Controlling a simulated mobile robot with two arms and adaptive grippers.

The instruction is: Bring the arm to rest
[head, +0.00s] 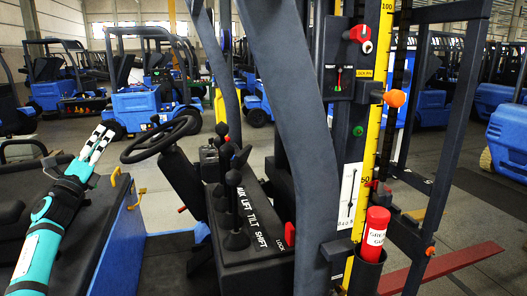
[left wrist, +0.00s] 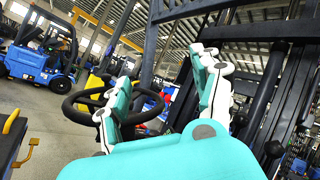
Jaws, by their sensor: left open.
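My left arm comes in from the lower left of the head view, with a teal sleeve and a black wrist. Its left gripper (head: 104,133) points up and to the right over the seat area of a forklift. Its two pale fingers are apart with nothing between them. In the left wrist view, the left gripper (left wrist: 160,72) also shows as two spread teal and white fingers with empty space between. The black steering wheel (head: 160,138) is to the right of the fingers in the head view, and it also shows behind them in the left wrist view (left wrist: 85,100). My right gripper is not in view.
Black levers (head: 235,205) stand on a console marked AUX LIFT TILT SHIFT. A dark post (head: 285,110) rises beside it. A yellow scale (head: 375,110), an orange knob (head: 395,98) and a red canister (head: 376,228) are at the right. Blue forklifts (head: 145,103) stand behind.

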